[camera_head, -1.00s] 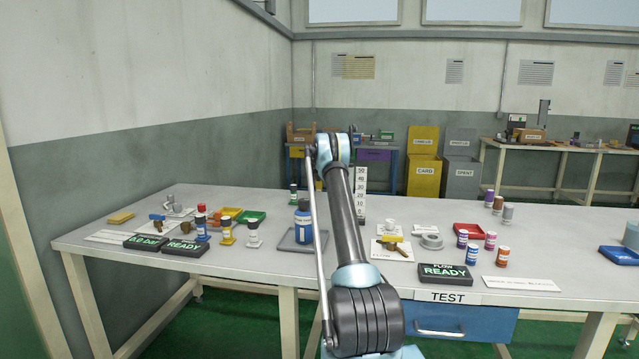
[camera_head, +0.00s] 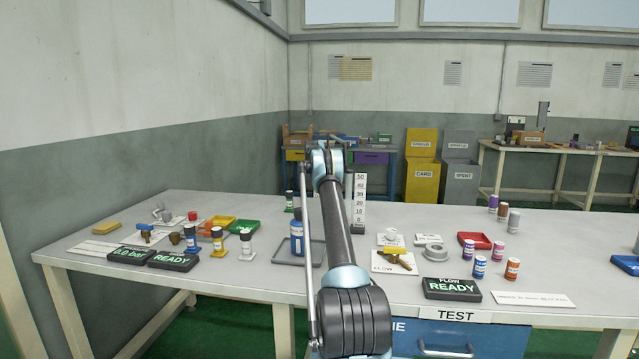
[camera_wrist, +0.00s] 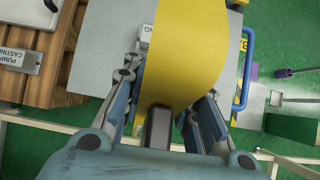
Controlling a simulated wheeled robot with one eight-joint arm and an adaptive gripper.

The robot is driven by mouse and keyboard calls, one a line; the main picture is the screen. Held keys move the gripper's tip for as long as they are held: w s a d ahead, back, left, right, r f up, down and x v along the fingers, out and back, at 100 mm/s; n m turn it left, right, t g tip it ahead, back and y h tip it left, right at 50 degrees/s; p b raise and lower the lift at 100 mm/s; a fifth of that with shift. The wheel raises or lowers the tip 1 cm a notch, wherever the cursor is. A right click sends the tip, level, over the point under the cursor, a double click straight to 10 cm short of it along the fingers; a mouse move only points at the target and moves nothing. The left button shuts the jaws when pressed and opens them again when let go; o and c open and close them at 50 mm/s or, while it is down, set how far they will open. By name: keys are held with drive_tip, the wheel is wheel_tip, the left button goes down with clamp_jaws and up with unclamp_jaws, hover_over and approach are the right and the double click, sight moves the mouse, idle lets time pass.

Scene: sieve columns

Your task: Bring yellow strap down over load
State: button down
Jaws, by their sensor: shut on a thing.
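The yellow strap (camera_wrist: 185,45) is a wide, curved yellow band in the wrist view. It runs from the top edge down between the fingers of my gripper (camera_wrist: 168,88), which is shut on it. A pale grey flat-topped block (camera_wrist: 105,50) lies below and to the left of the strap; I cannot tell if it is the load. A wooden slatted piece (camera_wrist: 65,85) with a "PUMP CASTING" label (camera_wrist: 14,57) is at the left. The strap's far end is out of frame. In the head view my arm hides my gripper, and I cannot make out the strap there.
A blue handle rail (camera_wrist: 244,70) stands right of the strap. Green floor shows at the right. In the head view, a long grey table (camera_head: 420,300) carries bottles, trays and black display boxes. Yellow and grey bins (camera_head: 421,165) stand behind it.

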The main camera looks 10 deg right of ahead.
drive_tip(key=shift+w+a, duration=0.1)
drive_tip(key=shift+a, duration=0.45)
drive_tip(key=c, duration=1.6)
unclamp_jaws()
drive_tip(key=shift+o, duration=0.2)
drive_tip(key=shift+d, duration=0.4)
drive_tip(key=shift+r, duration=0.1)
drive_tip(key=v, duration=1.1)
drive_tip(key=shift+s+a+r, duration=0.2)
drive_tip(key=shift+s, duration=0.2)
